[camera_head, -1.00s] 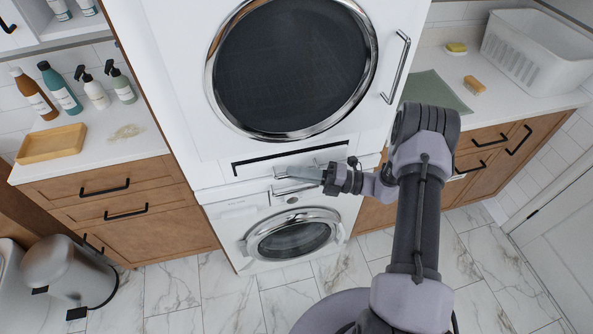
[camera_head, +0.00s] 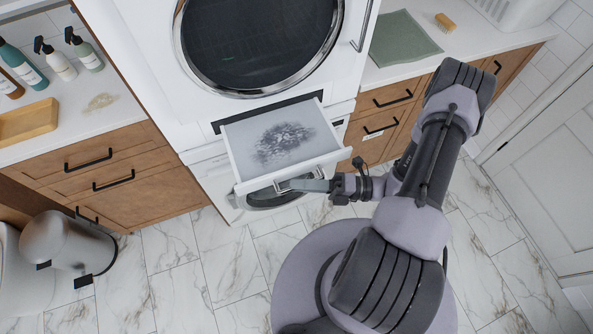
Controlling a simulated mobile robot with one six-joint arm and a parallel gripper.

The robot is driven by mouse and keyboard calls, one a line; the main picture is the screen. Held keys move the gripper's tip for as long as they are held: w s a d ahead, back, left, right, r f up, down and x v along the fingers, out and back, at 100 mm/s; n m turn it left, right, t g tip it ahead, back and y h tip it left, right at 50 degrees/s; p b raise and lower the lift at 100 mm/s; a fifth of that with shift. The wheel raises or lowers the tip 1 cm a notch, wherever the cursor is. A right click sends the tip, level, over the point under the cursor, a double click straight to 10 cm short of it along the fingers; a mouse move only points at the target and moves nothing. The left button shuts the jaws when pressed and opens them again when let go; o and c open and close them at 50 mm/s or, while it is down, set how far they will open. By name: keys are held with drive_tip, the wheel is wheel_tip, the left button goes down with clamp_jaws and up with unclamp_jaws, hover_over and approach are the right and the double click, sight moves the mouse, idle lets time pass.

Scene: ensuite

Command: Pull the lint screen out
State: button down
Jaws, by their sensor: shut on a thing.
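The lint screen (camera_head: 243,134) is a flat, pale panel in a white frame, with a dark grey patch of lint (camera_head: 284,142) on it. It sticks well out of the dark slot (camera_head: 221,126) below the dryer door; its rear end is at the slot, and I cannot tell how much is still inside. My gripper (camera_head: 291,186) is shut on the handle at the screen's front edge, reaching in from the right. The fingertips are small here and partly blend with the handle.
The washer door (camera_head: 262,200) lies below the screen, partly hidden. Wooden cabinets stand either side, with a green mat (camera_head: 402,38) on the right counter and a wooden tray (camera_head: 28,121) on the left. A metal bin (camera_head: 62,243) stands at lower left. The marble floor in front is clear.

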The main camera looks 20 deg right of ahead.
drive_tip(key=shift+s, duration=0.15)
drive_tip(key=c, duration=1.5)
unclamp_jaws()
drive_tip(key=v, duration=1.7)
drive_tip(key=shift+s+d+f, duration=0.1)
drive_tip(key=shift+s+d, duration=0.05)
drive_tip(key=shift+d, duration=0.05)
